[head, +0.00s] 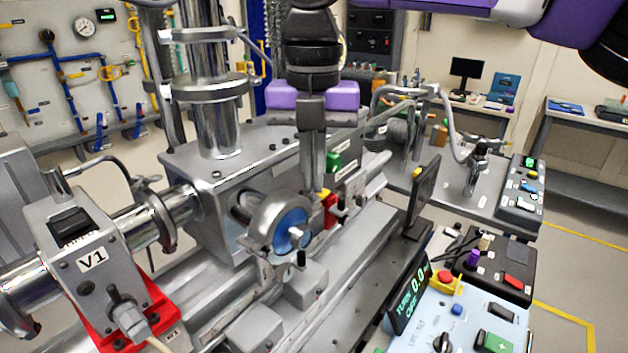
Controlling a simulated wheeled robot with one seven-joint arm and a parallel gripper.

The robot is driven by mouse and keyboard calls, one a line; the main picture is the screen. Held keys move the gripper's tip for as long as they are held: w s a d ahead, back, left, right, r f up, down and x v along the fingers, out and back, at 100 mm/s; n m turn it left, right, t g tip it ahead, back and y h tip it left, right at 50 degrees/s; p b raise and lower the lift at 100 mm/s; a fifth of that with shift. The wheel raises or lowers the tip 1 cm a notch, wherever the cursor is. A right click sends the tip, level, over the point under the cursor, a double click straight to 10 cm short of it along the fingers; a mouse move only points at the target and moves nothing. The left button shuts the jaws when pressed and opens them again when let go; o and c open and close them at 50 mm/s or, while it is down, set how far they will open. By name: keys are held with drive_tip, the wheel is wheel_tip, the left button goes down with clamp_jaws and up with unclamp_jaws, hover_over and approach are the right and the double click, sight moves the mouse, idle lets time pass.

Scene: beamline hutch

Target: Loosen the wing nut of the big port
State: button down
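The big port looks to be the round metal flange with a clamp ring (268,222) and a blue disc (291,228) on the front of the grey chamber box (230,168). I cannot clearly make out its wing nut; small metal parts sit at the ring's lower right, and my fingers cover some of the area above right. My gripper (313,188) points down from its purple and black wrist, with its fingertips just above and right of the ring. The fingers overlap edge-on, so their opening is unclear. Whether they touch anything is also unclear.
A red part (330,210) stands right beside the fingertips. A valve box marked V1 (85,245) is at the left, and a vertical metal column (218,125) rises behind. A dark upright panel (424,192) and a light blue control box (460,318) stand at the right.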

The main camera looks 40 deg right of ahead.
drive_tip(key=n, duration=0.5)
drive_tip(key=shift+f+n+b, duration=0.1)
drive_tip(key=shift+n+b, duration=0.2)
drive_tip(key=shift+b, duration=0.1)
drive_tip(key=shift+a+n, duration=0.15)
drive_tip(key=shift+n, duration=2.15)
drive_tip(key=c, duration=2.1)
unclamp_jaws()
drive_tip(key=o, duration=0.5)
drive_tip(key=shift+c, duration=0.2)
